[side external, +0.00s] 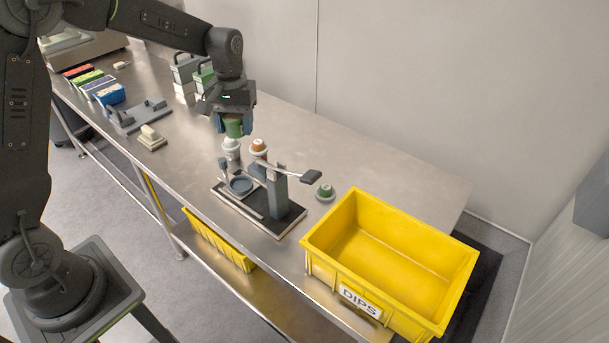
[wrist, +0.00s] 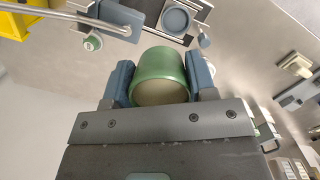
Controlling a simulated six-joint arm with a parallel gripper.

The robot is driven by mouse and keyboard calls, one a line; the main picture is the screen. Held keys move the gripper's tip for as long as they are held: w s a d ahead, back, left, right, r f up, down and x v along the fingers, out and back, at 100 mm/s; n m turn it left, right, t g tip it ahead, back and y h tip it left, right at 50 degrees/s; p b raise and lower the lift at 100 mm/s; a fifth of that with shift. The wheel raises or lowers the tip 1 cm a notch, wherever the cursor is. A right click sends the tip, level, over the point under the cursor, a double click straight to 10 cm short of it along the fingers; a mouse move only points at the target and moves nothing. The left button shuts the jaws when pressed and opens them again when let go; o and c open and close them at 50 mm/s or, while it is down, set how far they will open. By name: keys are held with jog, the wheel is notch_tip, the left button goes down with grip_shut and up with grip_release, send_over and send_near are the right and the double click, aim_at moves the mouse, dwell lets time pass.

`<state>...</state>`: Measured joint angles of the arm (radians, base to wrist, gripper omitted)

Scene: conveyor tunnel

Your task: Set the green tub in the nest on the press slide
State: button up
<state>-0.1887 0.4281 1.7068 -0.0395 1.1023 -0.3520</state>
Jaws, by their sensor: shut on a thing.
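My gripper (side external: 234,124) is shut on the green tub (side external: 233,129) and holds it above the steel table, over a white cup-like stand. In the wrist view the green tub (wrist: 158,72) sits between the two blue-grey fingers of my gripper (wrist: 160,82). The press (side external: 277,192) stands on a dark base in the side view, with a lever arm to its right. Its round blue-grey nest (side external: 240,185) is empty and lies to the left of the post. The nest (wrist: 177,20) also shows at the top of the wrist view.
A yellow DIPS crate (side external: 395,255) fills the table's right end. Colored boxes (side external: 95,84) and a grey fixture (side external: 139,115) are at left.

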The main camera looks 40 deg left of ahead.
jog(key=w+a+n, duration=0.5)
jog(key=w+n, duration=0.2)
jog(key=n, duration=0.2)
send_over(293, 187)
jog(key=shift+t+h, duration=0.4)
notch_tip(293, 187, down, 18)
jog(key=shift+a+f, duration=0.15)
jog(key=shift+f, duration=2)
jog(key=o, duration=1)
jog(key=shift+f, duration=0.15)
notch_tip(293, 187, up, 12)
jog(key=a, duration=0.1)
jog(key=shift+a+r, duration=0.2)
jog(key=shift+a, duration=0.05)
